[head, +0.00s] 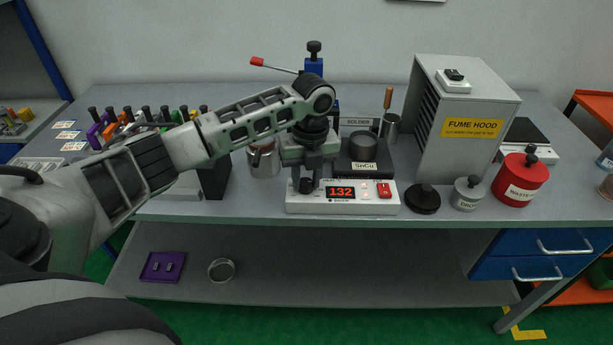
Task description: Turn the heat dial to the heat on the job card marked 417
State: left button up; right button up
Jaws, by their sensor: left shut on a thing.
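The white heater unit (345,206) stands at the front middle of the bench. Its lit red display (341,192) reads 132. The black heat dial (306,186) is on its left part, just left of the display. My left gripper (307,178) points down over the unit and is shut on the dial; the fingers partly hide it. Several small white cards (65,134) lie at the left end of the bench; their print is too small to read, so I cannot tell which is marked 417. My right gripper is not in view.
A black lid (423,198), a grey tin (467,193), a red waste can (521,180) and the fume hood (455,120) stand to the right.

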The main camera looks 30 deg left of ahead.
aim_at(311, 181)
pick_arm(q)
jog(key=shift+r, duration=0.1)
jog(key=o, duration=1)
jog(key=shift+c, duration=0.2)
notch_tip(311, 181, up, 16)
jog(key=shift+w+d, duration=0.3)
jog(key=shift+w, duration=0.05)
